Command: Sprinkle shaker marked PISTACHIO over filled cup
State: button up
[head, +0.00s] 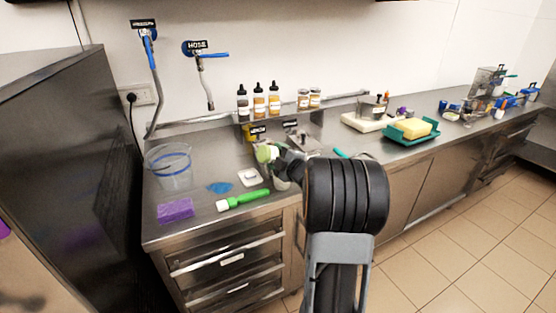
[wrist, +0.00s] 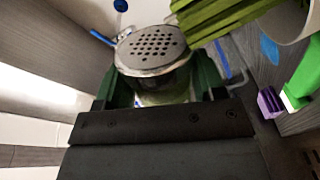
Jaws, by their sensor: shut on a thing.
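My gripper (wrist: 158,88) is shut on a shaker (wrist: 150,52) with a perforated metal lid, seen between the dark green fingers in the wrist view. Pale green stuff shows below its lid. In the head view a pale green part of the shaker (head: 265,153) shows at my gripper (head: 277,155), above the counter, and looks tilted. Its label is not readable. A pale cup-like thing (head: 282,184) stands below my gripper, mostly hidden by my arm. A pale round rim (wrist: 290,18) shows at the wrist view's upper right, beside a ribbed green thing (wrist: 215,18) I cannot identify.
A clear bucket (head: 170,168), purple sponge (head: 175,210), green-handled brush (head: 243,200) and white scale-like pad (head: 249,177) lie on the left counter. Bottles (head: 259,100) and jars line the back shelf. A green tray (head: 411,135) with a yellow sponge sits right.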

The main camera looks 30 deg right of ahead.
jog(key=shift+n+b, duration=1.1)
jog(key=shift+b, duration=0.4)
jog(key=shift+r+n+b, duration=0.1)
jog(key=shift+n+b, duration=0.5)
jog(key=shift+b, duration=0.2)
jog(key=shift+r+n+b, duration=0.6)
jog(key=shift+n+b, duration=0.25)
jog(key=shift+n, duration=0.1)
jog(key=shift+r+n+b, duration=0.6)
jog(key=shift+n+b, duration=0.25)
jog(key=shift+n, duration=0.1)
jog(key=shift+r+n+b, duration=0.55)
jog(key=shift+n+b, duration=0.3)
jog(key=shift+n, duration=0.25)
jog(key=shift+r+n+b, duration=0.55)
jog(key=shift+r+n, duration=0.4)
jog(key=shift+n, duration=0.25)
